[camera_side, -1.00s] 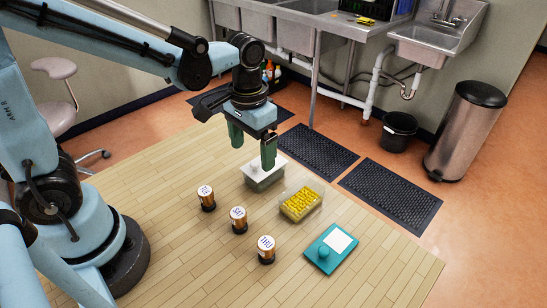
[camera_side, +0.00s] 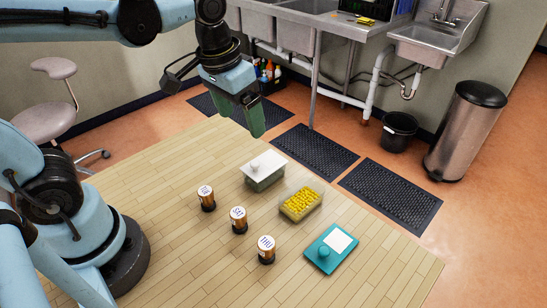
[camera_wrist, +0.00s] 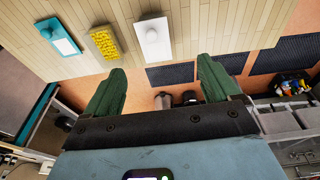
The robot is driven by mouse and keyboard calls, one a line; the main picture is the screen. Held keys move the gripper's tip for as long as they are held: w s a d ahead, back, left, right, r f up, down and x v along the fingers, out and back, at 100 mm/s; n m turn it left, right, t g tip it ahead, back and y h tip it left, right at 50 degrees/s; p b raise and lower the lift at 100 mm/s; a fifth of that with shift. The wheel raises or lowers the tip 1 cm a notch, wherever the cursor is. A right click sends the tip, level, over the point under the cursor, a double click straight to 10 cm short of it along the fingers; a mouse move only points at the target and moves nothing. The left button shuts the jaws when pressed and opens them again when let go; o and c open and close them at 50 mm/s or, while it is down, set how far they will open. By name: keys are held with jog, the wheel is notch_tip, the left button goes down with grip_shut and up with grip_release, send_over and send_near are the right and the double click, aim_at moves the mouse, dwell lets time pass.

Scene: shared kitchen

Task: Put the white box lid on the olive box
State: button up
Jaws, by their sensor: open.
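The white box lid (camera_side: 264,162) with its small knob sits on top of the olive box (camera_side: 266,183), near the table's far edge. It looks flat there; its far side is not clear to see. The lid also shows from above in the wrist view (camera_wrist: 153,32). My gripper (camera_side: 252,118) is above and behind the box in the side view, clear of the lid. Its green fingers stand wide apart in the wrist view (camera_wrist: 161,85), with nothing between them.
A clear box of yellow pieces (camera_side: 301,203) stands open right of the olive box. Three labelled jars (camera_side: 239,220) stand in front. The front of the table is clear.

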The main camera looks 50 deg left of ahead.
jog(key=s+a+f+t, duration=0.1)
jog(key=t, duration=0.1)
jog(key=s+a+f+t, duration=0.1)
jog(key=t, duration=0.1)
jog(key=shift+s+a+f+t, duration=0.1)
jog(key=shift+a+f+t, duration=0.1)
jog(key=shift+a+t, duration=0.2)
